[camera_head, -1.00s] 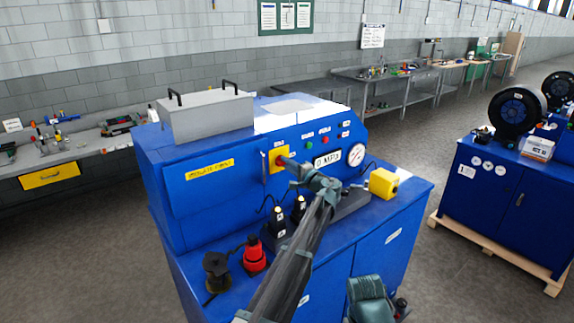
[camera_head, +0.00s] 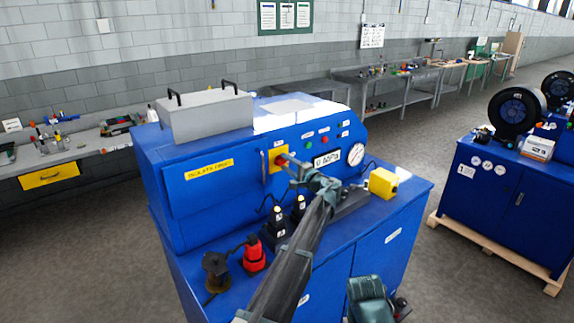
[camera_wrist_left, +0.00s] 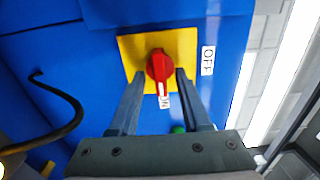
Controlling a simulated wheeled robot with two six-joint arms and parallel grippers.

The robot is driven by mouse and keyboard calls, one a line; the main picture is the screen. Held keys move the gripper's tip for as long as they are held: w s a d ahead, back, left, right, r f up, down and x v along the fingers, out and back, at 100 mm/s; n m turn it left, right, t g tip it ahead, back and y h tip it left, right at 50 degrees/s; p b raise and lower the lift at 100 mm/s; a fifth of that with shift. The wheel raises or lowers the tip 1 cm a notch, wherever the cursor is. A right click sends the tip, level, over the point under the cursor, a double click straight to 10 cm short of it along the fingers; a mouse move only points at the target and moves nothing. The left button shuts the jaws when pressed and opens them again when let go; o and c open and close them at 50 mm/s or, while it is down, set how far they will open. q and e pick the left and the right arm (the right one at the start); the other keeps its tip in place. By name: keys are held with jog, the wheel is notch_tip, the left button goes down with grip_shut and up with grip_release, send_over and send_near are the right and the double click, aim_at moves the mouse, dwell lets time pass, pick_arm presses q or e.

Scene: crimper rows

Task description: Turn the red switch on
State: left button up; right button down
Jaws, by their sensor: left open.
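The red switch (camera_head: 280,159) is a rotary knob on a yellow plate on the front of the blue machine. In the left wrist view the red knob (camera_wrist_left: 159,66) has a white mark pointing down toward the ON label (camera_wrist_left: 164,102). The OFF label (camera_wrist_left: 208,61) is right of the plate. My left gripper (camera_wrist_left: 160,76) is open, with one finger on each side of the knob. I cannot tell whether the fingers touch it. In the head view the gripper (camera_head: 289,162) partly covers the switch.
The blue machine's panel holds a gauge (camera_head: 355,155), a digital display (camera_head: 327,159) and small buttons. On its ledge are a yellow block (camera_head: 383,182), a red bottle-like item (camera_head: 254,255) and a dark spool (camera_head: 215,271). A dark cable (camera_wrist_left: 65,105) hangs left of the plate.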

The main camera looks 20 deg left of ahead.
pick_arm(q)
jog(key=v, duration=1.4)
